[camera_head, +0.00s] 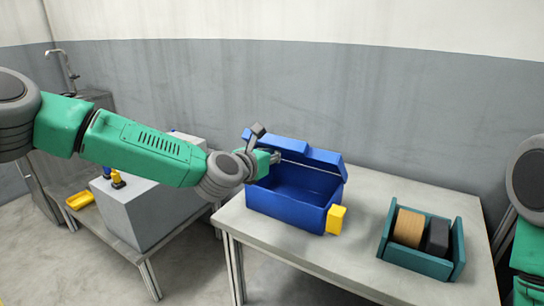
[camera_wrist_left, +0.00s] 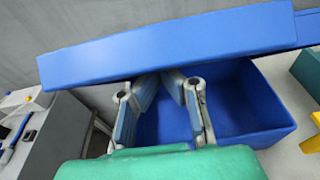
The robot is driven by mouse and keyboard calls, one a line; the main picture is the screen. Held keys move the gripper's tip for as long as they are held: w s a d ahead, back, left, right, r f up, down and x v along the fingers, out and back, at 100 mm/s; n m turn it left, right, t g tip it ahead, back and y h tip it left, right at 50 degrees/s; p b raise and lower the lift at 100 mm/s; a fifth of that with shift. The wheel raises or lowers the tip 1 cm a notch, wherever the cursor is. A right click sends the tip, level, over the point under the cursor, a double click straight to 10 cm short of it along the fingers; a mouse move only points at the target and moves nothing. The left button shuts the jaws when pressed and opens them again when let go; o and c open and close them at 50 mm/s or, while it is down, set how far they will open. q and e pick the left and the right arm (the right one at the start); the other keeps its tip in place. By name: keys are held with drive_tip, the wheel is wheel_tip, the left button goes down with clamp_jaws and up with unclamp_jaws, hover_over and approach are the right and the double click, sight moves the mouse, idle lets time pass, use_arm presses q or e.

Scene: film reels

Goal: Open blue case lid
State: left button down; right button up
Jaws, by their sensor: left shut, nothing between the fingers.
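The blue case (camera_head: 285,212) stands on the light table with its inside showing and looking empty. Its blue lid (camera_head: 320,157) is raised along the back edge. In the left wrist view the lid (camera_wrist_left: 180,42) spans the top, above the open case (camera_wrist_left: 245,110). My left gripper (camera_head: 276,157) is at the left part of the lid, over the case. In the left wrist view its fingers (camera_wrist_left: 160,80) are shut with nothing between them, at the lid's lower edge; I cannot tell if they touch it. My right gripper is out of view.
A yellow block-like piece (camera_head: 336,218) is at the case's front right corner. A teal holder (camera_head: 420,268) with a brown reel (camera_head: 409,228) and a black item (camera_head: 437,238) stands to the right. A grey box (camera_head: 143,210) and yellow tray (camera_head: 80,200) are on the left. The table (camera_head: 300,262) is clear in front.

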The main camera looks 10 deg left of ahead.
use_arm(q)
drive_tip(key=shift+w+d+r, duration=0.25)
drive_tip(key=shift+w+r, duration=0.05)
drive_tip(key=shift+w, duration=0.35)
drive_tip(key=shift+w+d+r, duration=0.25)
drive_tip(key=shift+w, duration=0.45)
drive_tip(key=shift+w+d+r, duration=0.25)
drive_tip(key=shift+w+r, duration=0.05)
drive_tip(key=shift+w, duration=0.35)
drive_tip(key=shift+w, duration=0.1)
drive_tip(key=shift+r+b+x, duration=0.25)
drive_tip(key=shift+b+x, duration=0.3)
drive_tip(key=shift+x, duration=0.55)
drive_tip(key=shift+w+d+r, duration=0.1)
drive_tip(key=shift+w+d, duration=0.05)
drive_tip(key=shift+w, duration=0.3)
drive_tip(key=shift+w+d+r, duration=0.1)
drive_tip(key=shift+w+d, duration=0.1)
drive_tip(key=shift+w, duration=0.25)
